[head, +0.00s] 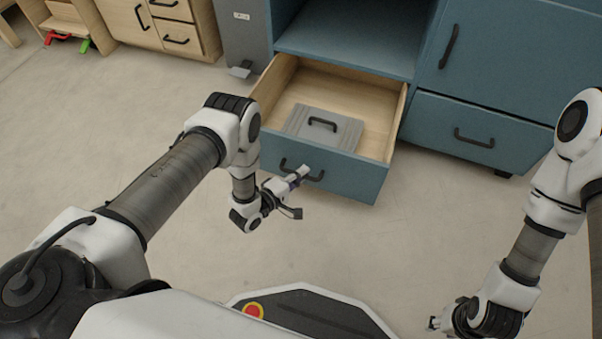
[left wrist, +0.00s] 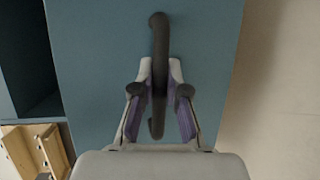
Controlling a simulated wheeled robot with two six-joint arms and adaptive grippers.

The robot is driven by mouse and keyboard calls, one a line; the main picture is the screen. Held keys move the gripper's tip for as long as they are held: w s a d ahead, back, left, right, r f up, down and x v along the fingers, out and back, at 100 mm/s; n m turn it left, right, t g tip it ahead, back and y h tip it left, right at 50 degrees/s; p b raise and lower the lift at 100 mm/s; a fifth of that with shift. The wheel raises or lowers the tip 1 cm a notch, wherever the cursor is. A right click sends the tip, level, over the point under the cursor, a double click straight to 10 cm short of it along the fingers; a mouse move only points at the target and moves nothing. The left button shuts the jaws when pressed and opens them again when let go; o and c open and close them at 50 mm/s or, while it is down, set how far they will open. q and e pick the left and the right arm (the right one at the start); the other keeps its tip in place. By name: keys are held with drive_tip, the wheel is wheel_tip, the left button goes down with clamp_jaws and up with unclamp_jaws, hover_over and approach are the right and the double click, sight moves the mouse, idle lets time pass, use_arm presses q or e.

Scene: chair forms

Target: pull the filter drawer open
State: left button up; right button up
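The blue-fronted drawer (head: 352,180) of the blue cabinet stands well open, its pale wooden inside showing. A grey flat box with a black handle (head: 325,128) lies inside it. My left gripper (head: 301,174) is at the drawer's black bar handle (head: 316,178). In the left wrist view, the two purple-padded fingers (left wrist: 159,75) close in on either side of the handle (left wrist: 158,30), shut on it with little gap showing. The drawer front (left wrist: 95,70) fills the view behind. My right gripper (head: 436,323) is low at the right, mostly hidden by its wrist; its opening does not show.
A second blue drawer (head: 478,134) to the right is shut, below a shut door (head: 510,55). An open compartment (head: 345,35) is above the open drawer. A grey pedal bin (head: 243,40) and wooden cabinet (head: 160,22) stand left. The floor before the drawer is clear.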

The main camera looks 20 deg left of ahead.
use_arm(q)
drive_tip(key=shift+o, duration=0.5)
drive_tip(key=v, duration=1.2)
